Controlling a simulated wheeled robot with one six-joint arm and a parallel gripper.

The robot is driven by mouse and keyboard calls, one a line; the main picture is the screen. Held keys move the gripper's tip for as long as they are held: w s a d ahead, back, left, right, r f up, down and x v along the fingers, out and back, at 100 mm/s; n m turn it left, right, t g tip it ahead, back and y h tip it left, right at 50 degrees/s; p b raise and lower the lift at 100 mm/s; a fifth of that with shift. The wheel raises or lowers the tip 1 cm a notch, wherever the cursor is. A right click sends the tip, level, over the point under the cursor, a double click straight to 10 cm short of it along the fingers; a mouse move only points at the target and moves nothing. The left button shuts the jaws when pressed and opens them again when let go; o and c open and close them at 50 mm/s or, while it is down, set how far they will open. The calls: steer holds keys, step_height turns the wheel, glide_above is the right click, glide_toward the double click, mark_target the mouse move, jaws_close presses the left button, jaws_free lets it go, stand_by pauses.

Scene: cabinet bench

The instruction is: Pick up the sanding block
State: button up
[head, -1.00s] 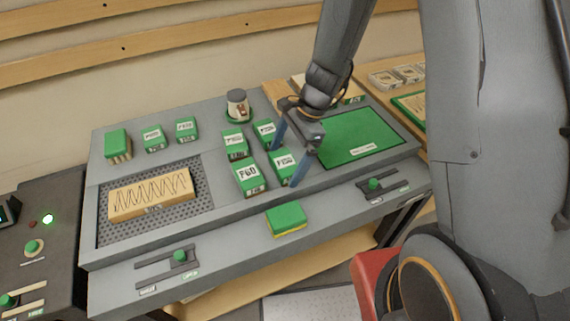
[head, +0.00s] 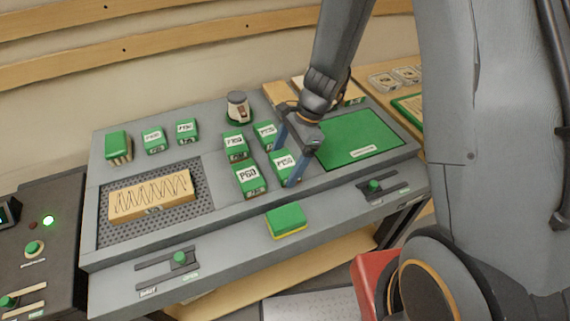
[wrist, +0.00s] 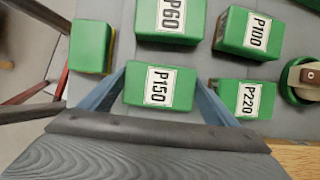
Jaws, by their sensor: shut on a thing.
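My gripper (head: 289,155) is shut on the green block labelled P150 (head: 283,166). In the wrist view, my gripper's blue fingers (wrist: 160,92) sit against the two ends of this P150 block (wrist: 160,86). The block appears to be at bench level among its neighbours; I cannot tell whether it is clear of the surface. The green block labelled P60 (head: 250,180) is beside it, with two more labelled blocks, P100 (head: 235,147) and P220 (head: 265,134), behind. An unlabelled green block with a yellow lower layer (head: 286,221) lies at the bench's front.
A wooden block with a zigzag line (head: 151,195) lies on a perforated plate (head: 205,205) at left. More green blocks (head: 153,140) stand behind it. A green mat (head: 360,138) lies to the right.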

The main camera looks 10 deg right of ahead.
mark_target(285, 162)
step_height(285, 162, up, 10)
steer(key=shift+f+b, duration=0.15)
steer(key=shift+b, duration=0.7)
